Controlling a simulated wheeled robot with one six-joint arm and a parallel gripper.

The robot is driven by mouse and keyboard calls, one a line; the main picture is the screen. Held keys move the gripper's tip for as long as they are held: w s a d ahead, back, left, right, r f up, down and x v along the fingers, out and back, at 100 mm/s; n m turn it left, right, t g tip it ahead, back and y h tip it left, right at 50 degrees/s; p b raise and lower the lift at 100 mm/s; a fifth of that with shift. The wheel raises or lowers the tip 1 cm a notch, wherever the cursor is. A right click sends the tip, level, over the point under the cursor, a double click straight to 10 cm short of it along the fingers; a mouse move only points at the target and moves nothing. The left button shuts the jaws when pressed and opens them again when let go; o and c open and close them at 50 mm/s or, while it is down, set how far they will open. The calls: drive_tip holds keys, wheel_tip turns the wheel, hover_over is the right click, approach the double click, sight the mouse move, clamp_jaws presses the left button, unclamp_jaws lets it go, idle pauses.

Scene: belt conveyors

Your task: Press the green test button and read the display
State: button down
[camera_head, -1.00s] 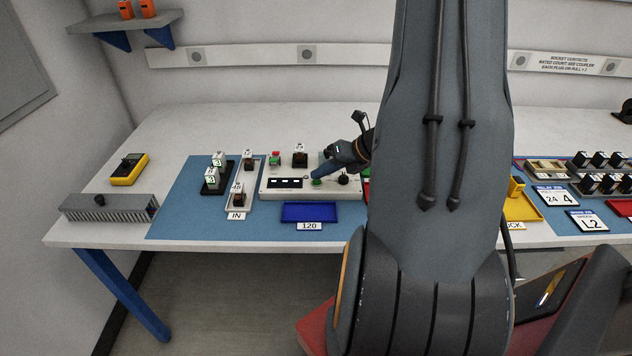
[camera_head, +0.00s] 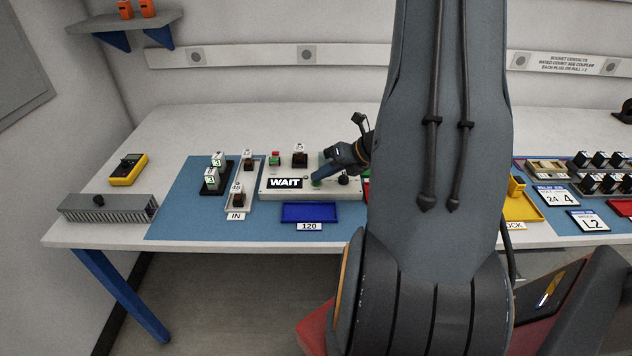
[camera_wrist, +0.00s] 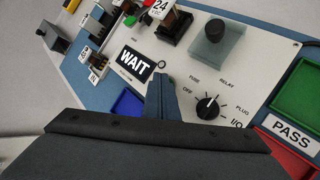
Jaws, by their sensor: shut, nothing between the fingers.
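The grey test box (camera_head: 268,194) stands on the blue mat, and its display (camera_head: 285,183) reads "WAIT". The same display (camera_wrist: 135,64) reads "WAIT" in the wrist view. My gripper (camera_head: 318,180) is shut and empty, its fingertips down at the green test button (camera_head: 316,184), most of which they cover. In the wrist view my gripper (camera_wrist: 161,78) points at the panel just right of the display, and the green button is hidden there. A black rotary knob (camera_wrist: 208,106) sits on the panel to the right of my fingers.
A blue tray (camera_head: 310,219) labelled "120" lies in front of the box. Left are the "IN" tray (camera_head: 229,206) and a yellow meter (camera_head: 129,170). A green tray (camera_wrist: 301,88) lies right, by "PASS".

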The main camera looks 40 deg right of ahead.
drive_tip(key=shift+r+p, duration=0.6)
drive_tip(key=shift+r, duration=0.2)
wheel_tip(320, 180, up, 5)
drive_tip(key=p, duration=0.4)
idle(0.7)
